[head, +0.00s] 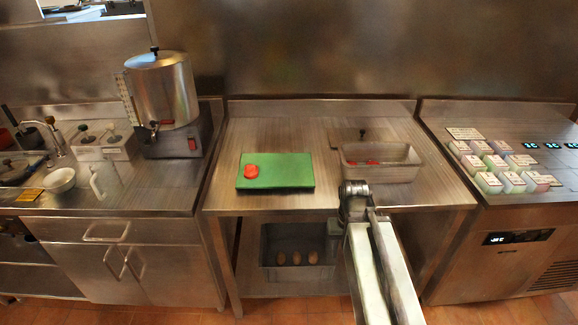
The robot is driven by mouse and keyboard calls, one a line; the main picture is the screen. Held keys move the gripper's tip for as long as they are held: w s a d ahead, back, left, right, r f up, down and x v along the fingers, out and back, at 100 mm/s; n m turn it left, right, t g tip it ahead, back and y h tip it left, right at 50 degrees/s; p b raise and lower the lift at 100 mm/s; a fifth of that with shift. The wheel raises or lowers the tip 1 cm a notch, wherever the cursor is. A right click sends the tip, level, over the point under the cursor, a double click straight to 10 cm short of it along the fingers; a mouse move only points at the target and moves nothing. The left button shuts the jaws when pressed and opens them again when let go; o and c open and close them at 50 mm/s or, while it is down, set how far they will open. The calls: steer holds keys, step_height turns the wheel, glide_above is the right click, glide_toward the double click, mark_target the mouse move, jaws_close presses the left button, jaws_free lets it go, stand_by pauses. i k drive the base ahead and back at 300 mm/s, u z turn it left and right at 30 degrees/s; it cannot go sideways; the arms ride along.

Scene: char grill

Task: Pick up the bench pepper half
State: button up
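A small red pepper half (250,171) lies on the green cutting board (285,176), near the board's left edge. The board lies flat on the steel bench (232,140). I cannot make out my gripper's fingers. Nothing of my arm touches the red pepper half.
A tall metal urn stands on the left counter (120,200), by a white bowl (60,180) and a clear jug. A dark bin (290,272) with several brown round items sits on the shelf below. Several small tubs (497,165) stand at right. The bench between board and pan is clear.

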mark_target(250, 171)
steer(key=z, duration=2.35)
steer(key=k, duration=2.7)
steer(key=u, duration=2.55)
steer(key=i, duration=1.05)
